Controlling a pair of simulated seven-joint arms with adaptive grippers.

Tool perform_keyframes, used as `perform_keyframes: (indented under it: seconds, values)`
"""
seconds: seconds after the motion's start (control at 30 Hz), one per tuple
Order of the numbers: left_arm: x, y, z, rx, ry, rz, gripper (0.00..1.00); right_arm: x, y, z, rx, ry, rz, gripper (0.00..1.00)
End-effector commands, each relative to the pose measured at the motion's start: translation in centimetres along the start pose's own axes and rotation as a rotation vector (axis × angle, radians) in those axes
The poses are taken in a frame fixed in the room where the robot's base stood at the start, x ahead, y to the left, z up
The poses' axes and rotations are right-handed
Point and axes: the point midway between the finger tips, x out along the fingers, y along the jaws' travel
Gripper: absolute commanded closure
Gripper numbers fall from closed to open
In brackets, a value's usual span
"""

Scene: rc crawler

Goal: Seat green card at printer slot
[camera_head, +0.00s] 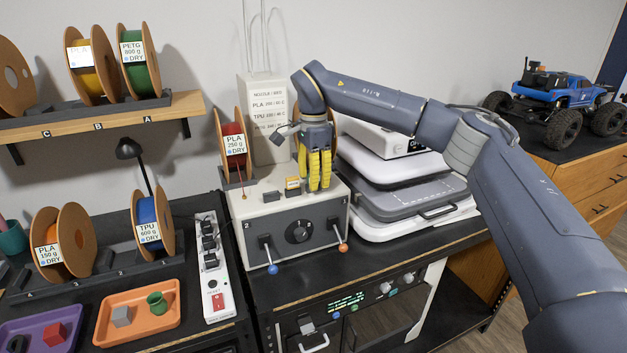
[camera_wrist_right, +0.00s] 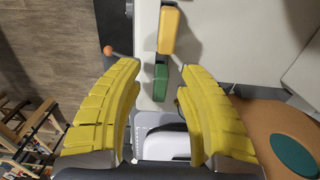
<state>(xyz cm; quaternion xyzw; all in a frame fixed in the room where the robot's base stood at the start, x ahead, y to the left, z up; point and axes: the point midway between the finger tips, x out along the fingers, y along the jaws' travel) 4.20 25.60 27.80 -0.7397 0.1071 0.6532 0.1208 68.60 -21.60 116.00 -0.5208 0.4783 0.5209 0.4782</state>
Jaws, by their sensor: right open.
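My right gripper (camera_head: 318,186) points down over the top of a pale box marked 2 (camera_head: 298,217), its yellow fingers spread. In the right wrist view the open fingers (camera_wrist_right: 160,70) have a green card (camera_wrist_right: 160,82) in the gap between their tips, and neither finger visibly touches it. The green card appears to be on the box top; how deep it sits I cannot tell. A yellow card (camera_wrist_right: 169,30) is beside it and also shows in the head view (camera_head: 292,181). In the head view the fingers hide the green card. My left gripper is out of view.
A red filament spool (camera_head: 232,142) stands behind the box at left, and another spool (camera_wrist_right: 270,130) is close to my right finger. A grey and white stacked machine (camera_head: 405,185) is to the right. Two levers and a knob (camera_head: 299,231) are on the box front.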

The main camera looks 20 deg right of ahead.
Motion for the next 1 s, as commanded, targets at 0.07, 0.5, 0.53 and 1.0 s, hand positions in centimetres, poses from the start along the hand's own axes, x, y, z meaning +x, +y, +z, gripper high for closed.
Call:
perform_keyframes:
  seconds: [0.07,0.5,0.53,1.0]
  values:
    - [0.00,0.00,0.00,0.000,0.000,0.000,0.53,-0.02,0.00,0.00,0.000,0.000,0.000,0.62]
    - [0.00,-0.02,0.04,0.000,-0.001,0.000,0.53,-0.05,0.00,0.00,0.000,0.000,0.000,0.99]
    - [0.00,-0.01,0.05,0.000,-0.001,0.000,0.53,-0.05,0.00,0.00,0.000,0.000,0.000,0.99]
    - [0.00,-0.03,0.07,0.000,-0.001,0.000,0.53,-0.48,-0.04,0.00,-0.001,0.000,-0.002,1.00]
